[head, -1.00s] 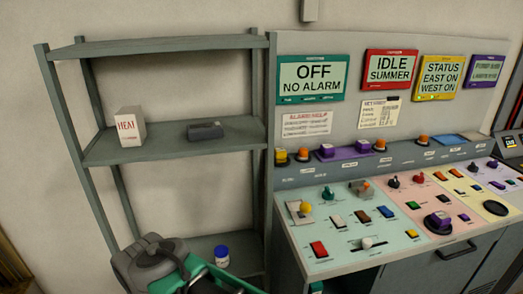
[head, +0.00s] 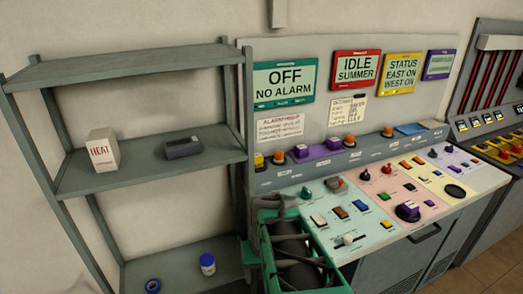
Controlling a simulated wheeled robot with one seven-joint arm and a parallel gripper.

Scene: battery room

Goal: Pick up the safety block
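No thing in view is clearly marked as the safety block. A small dark grey block (head: 183,147) lies on the middle shelf, right of a white box marked HEAT (head: 103,150). A small grey and orange piece (head: 336,184) sits on the pale green part of the console. My green and grey arm rises from the bottom of the head view. Its grey end, my gripper (head: 277,201), is over the console's left corner and hides part of it. The fingers are not clear, so I cannot tell whether they are open or hold anything.
The grey shelf rack (head: 75,188) stands left of the console (head: 385,242). A blue-topped jar (head: 208,264) and a blue ring (head: 153,286) are on its low shelf. Knobs and switches crowd the console. Another panel (head: 497,120) stands at the right.

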